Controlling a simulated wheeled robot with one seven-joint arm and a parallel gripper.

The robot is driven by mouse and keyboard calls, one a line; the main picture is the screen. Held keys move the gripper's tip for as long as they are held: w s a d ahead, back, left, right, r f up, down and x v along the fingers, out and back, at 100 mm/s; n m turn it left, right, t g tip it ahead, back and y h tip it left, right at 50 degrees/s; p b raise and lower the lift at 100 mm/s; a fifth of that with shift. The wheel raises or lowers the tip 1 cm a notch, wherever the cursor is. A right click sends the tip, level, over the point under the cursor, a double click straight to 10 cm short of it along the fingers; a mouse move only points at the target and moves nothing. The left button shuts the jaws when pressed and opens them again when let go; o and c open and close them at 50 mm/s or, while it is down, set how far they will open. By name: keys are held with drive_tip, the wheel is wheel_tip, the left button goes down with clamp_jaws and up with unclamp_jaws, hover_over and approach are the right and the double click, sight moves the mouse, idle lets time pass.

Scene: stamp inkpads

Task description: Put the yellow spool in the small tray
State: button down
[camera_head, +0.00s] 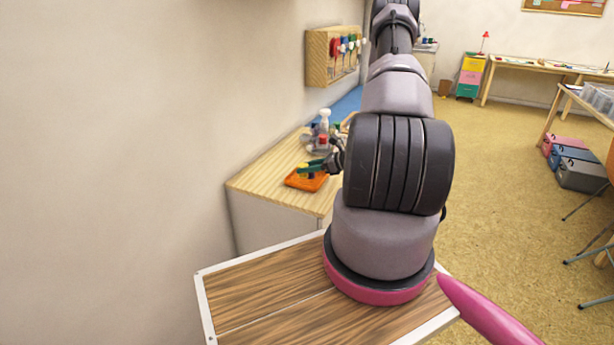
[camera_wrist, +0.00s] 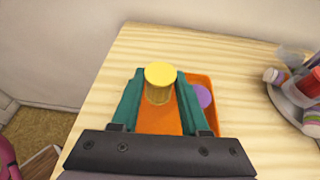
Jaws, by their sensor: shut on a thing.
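The yellow spool (camera_wrist: 158,84) is upright between the two green fingers of my gripper (camera_wrist: 156,88) in the wrist view. My gripper is shut on it. The orange small tray (camera_wrist: 172,120) lies under and around the spool in that view. I cannot tell whether the spool touches the tray floor. In the head view the yellow spool (camera_head: 303,168) shows small at my gripper (camera_head: 312,167), over the orange tray (camera_head: 305,183). A purple round thing (camera_wrist: 203,96) is in the tray at its right side.
The tray is on a light wooden counter (camera_head: 262,172) against the wall. To the right of the tray stands a round grey holder (camera_wrist: 290,105) with red and white items. Bare counter shows left of the tray. A rack with coloured knobs (camera_head: 332,55) hangs above.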

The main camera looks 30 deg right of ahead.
sight(307, 176)
drive_tip(key=shift+f, duration=1.6)
drive_tip(key=shift+f, duration=0.2)
drive_tip(key=c, duration=0.7)
unclamp_jaws()
